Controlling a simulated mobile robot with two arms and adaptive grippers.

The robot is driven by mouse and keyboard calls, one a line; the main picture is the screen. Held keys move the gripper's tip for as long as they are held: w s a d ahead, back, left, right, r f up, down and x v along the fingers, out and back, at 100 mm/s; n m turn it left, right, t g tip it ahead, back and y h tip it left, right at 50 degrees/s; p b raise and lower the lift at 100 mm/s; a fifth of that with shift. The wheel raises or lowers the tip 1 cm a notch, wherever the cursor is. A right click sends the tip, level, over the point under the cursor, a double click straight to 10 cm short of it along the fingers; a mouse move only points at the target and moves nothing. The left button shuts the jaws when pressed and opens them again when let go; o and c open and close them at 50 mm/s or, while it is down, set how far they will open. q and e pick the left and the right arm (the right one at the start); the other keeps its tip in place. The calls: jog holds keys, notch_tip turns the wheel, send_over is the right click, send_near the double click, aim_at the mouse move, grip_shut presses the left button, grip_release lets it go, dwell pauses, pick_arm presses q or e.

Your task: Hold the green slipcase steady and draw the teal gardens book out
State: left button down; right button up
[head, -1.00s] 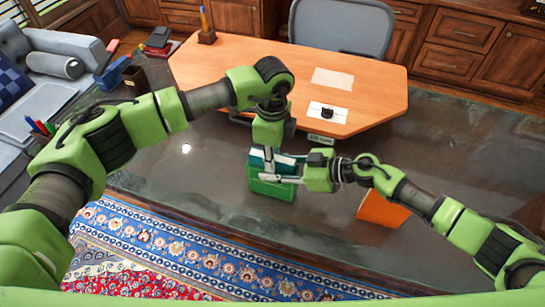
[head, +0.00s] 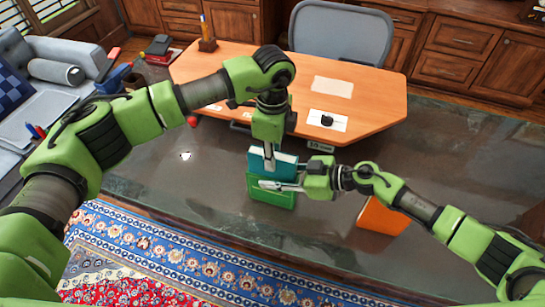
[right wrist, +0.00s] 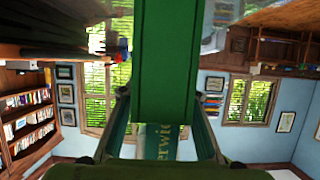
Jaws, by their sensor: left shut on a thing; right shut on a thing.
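The green slipcase (head: 271,193) stands on the dark glossy table in the head view. The teal gardens book (head: 285,162) sticks up out of its top, with its lower part hidden inside. My left gripper (head: 268,160) comes down from above and is shut on the book's upper part. My right gripper (head: 275,186) reaches in from the right and is shut on the slipcase. In the right wrist view the slipcase (right wrist: 166,60) runs up between the fingers, and a teal surface with partly hidden pale lettering (right wrist: 160,142) shows below it.
An orange box-like thing (head: 382,215) stands on the table to the right, under my right forearm. A light wood desk (head: 380,85) lies behind, with a white card and dark object (head: 327,120) on it. The tabletop left of the slipcase is mostly clear.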

pick_arm(q)
jog(key=shift+r, duration=1.95)
notch_tip(320, 180, up, 7)
jog(key=shift+r, duration=0.2)
dwell(0.4)
pick_arm(e)
jog(key=o, duration=1.3)
jog(key=shift+c, duration=0.2)
